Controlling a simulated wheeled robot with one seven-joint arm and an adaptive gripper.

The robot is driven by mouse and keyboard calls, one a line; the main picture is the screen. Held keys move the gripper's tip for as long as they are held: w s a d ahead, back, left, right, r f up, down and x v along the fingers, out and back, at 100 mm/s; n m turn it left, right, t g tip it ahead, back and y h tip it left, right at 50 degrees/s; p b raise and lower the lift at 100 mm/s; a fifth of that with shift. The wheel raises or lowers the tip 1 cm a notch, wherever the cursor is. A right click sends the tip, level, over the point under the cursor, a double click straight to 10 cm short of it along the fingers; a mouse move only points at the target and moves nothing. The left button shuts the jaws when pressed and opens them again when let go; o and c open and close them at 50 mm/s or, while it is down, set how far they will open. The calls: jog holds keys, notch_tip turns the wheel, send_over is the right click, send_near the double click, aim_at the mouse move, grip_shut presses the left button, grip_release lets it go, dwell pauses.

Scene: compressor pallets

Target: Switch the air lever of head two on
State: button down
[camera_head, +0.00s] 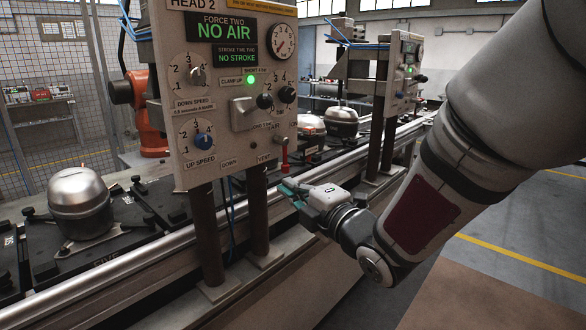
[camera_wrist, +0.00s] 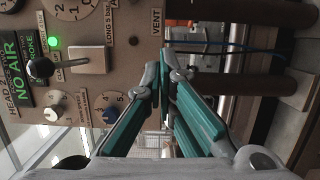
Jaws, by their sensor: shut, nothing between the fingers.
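The head two panel (camera_head: 225,110) stands upright left of centre in the head view, with a display (camera_head: 224,30) reading "NO AIR" and "NO STROKE". A small red lever (camera_head: 285,158) hangs at the panel's lower right edge, by the "VENT" label. My gripper (camera_head: 285,188) is just below and beside this lever, its teal fingers pointing left to the panel. In the wrist view the panel (camera_wrist: 130,85) appears turned sideways, and my gripper (camera_wrist: 160,72) is shut and empty in front of its lower edge. I cannot make out the red lever clearly there.
Panel knobs include a black knob (camera_head: 264,101) and a blue knob (camera_head: 203,141). Two dark posts (camera_head: 207,235) hold the panel above a conveyor rail (camera_head: 120,270). A compressor (camera_head: 80,203) sits on a pallet at left. Another panel (camera_head: 402,75) stands behind. Floor at right is free.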

aim_at(285, 157)
jog(key=x, duration=1)
jog(key=shift+w+a, duration=0.15)
jog(key=shift+w, duration=0.05)
jog(key=shift+w+d, duration=1.15)
jog(key=shift+w+d+r, duration=0.1)
jog(key=shift+w+d, duration=0.1)
jog(key=shift+w, duration=0.05)
jog(key=shift+b, duration=0.65)
jog(key=shift+w+d+n, duration=0.1)
jog(key=shift+n, duration=0.2)
